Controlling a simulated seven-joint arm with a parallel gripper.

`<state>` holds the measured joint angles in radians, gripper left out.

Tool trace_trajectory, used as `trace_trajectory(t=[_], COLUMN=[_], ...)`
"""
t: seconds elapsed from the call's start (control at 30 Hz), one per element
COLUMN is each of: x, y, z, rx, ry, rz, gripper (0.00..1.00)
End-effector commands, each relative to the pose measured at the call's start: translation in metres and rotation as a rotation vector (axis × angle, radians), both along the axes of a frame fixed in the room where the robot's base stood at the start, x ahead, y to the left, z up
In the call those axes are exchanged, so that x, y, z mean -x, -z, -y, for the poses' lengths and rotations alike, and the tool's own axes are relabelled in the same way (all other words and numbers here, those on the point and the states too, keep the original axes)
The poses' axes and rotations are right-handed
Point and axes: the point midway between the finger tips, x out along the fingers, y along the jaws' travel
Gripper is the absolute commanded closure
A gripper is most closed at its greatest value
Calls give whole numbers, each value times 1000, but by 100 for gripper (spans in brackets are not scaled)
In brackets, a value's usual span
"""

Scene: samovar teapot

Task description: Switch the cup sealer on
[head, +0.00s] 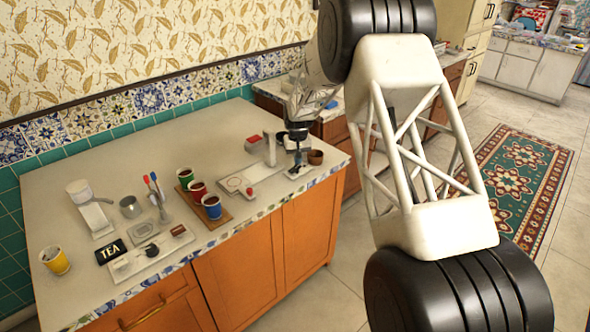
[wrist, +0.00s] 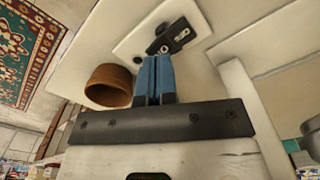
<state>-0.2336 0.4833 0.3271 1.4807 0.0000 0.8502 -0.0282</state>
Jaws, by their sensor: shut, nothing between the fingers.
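My gripper (head: 298,161) points down over the right end of the counter, its fingers shut and empty. In the wrist view the blue fingers (wrist: 154,66) reach toward a white plate (wrist: 130,46) with a dark switch panel (wrist: 170,38) bearing pale markings. The fingertips are close to the panel's near edge; I cannot tell if they touch it. In the head view this plate (head: 299,173) lies below the gripper, partly hidden. I cannot tell for sure which white device is the cup sealer. A white upright device (head: 270,149) stands just left of the gripper.
A small brown cup (head: 315,157) stands close right of the gripper; it also shows in the wrist view (wrist: 108,87). The counter's front edge is near.

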Motion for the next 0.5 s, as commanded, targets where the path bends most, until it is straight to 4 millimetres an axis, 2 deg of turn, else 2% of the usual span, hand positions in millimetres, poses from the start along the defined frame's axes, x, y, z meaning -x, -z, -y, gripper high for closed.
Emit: trace_trajectory(t=[0.5], x=[0], y=[6], z=[0], rx=[0], ry=[0], rz=[0], gripper=[100])
